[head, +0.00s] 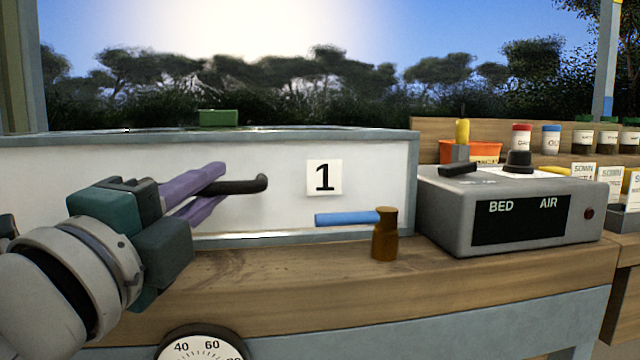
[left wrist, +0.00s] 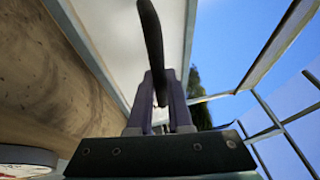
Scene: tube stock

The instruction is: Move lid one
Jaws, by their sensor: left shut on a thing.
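A white panel (head: 285,215) framed in grey metal stands along the back of the wooden bench and bears a sign with the number 1 (head: 324,177). A grey edge (head: 300,133) runs along its top, with a green block (head: 218,118) above it. I cannot tell which part is lid one. My left gripper (head: 215,188) is in front of the panel, its purple fingers shut on a black bar (head: 245,186) with a bent end. The bar also shows between the fingers in the left wrist view (left wrist: 153,45). Whether it joins the panel is unclear. My right gripper is not in view.
A grey box marked BED and AIR (head: 455,230) is at right, with pots and jars behind. A dial (head: 202,347) is at the bottom.

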